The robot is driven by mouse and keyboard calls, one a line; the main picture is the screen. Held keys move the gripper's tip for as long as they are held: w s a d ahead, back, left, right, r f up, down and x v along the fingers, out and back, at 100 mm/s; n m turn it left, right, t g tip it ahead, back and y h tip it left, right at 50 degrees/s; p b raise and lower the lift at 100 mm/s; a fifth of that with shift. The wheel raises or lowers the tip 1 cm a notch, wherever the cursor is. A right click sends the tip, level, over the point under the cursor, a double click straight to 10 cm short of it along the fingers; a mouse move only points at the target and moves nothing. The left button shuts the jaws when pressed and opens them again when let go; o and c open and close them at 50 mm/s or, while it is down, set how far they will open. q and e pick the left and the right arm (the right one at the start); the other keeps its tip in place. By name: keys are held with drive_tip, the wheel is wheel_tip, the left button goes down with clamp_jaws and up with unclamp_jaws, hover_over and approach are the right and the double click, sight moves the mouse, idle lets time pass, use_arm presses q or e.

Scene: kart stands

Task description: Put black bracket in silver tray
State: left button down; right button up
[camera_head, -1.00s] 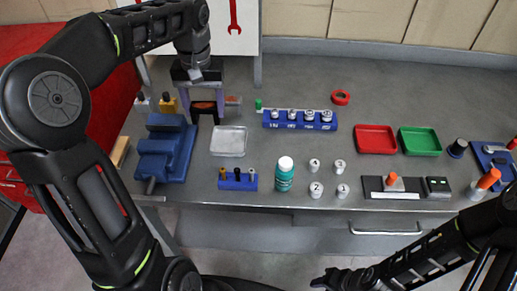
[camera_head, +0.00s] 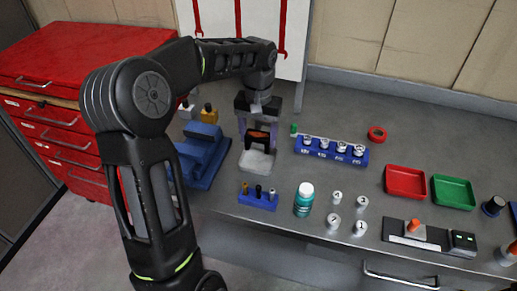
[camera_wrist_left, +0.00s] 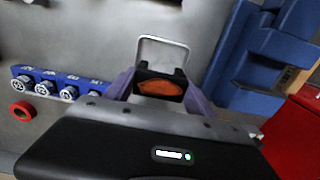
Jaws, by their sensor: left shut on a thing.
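My left gripper (camera_head: 257,139) is shut on the black bracket (camera_head: 249,133), which shows an orange patch between the purple-grey fingers. The left wrist view shows the bracket (camera_wrist_left: 143,75) too, gripped between both fingers. The silver tray (camera_head: 257,162) is a small shallow metal tray on the bench. In the head view the bracket appears just behind and over the tray's back part. In the left wrist view the tray's rim (camera_wrist_left: 163,39) shows beyond the bracket, which hides part of it. I cannot tell the exact height above it. My right gripper is not in view.
A blue vise (camera_head: 203,158) stands close left of the tray. A blue socket rack (camera_head: 331,150) is to its right, and a small blue holder (camera_head: 258,199) and a green bottle (camera_head: 304,200) are in front. Red (camera_head: 405,182) and green (camera_head: 453,191) trays lie farther right.

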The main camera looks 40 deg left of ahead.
sight(258, 134)
use_arm(q)
drive_tip(key=shift+f, duration=0.6)
drive_tip(key=shift+f+p, duration=0.3)
drive_tip(key=shift+f, duration=1.6)
drive_tip(key=shift+f, duration=0.1)
drive_tip(key=shift+c, duration=1.6)
unclamp_jaws()
wheel_tip(258, 134, up, 12)
drive_tip(key=shift+r+b, duration=0.15)
drive_tip(key=shift+b, duration=0.4)
